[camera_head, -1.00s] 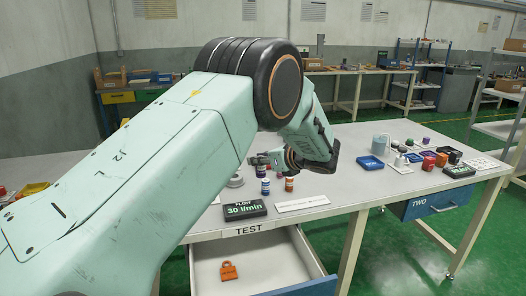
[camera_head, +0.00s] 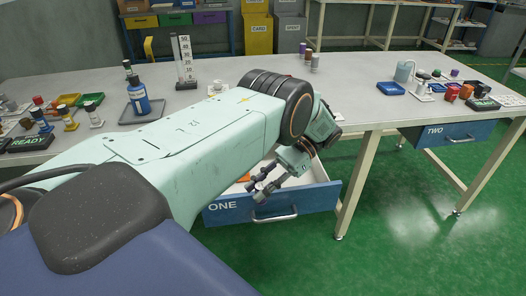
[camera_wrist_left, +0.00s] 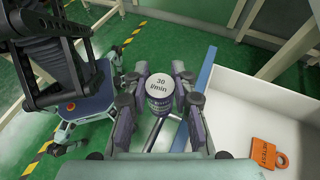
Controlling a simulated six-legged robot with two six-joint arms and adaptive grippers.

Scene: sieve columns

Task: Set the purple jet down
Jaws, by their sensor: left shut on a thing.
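The purple jet (camera_wrist_left: 160,104) shows in the left wrist view, with a white top marked "30 l/min". My left gripper (camera_wrist_left: 158,88) is shut on it, one finger on each side. In that view the jet appears beside the blue drawer front, outside the white tray, above the drawer handle and green floor. In the head view my left gripper (camera_head: 261,190) hangs below the bench top at the open drawer ONE (camera_head: 226,208); I cannot make out the jet there. My right gripper is not in view.
An orange tag (camera_wrist_left: 268,151) lies in the drawer. Drawer TWO (camera_head: 450,133) is at the right. Open floor lies in front.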

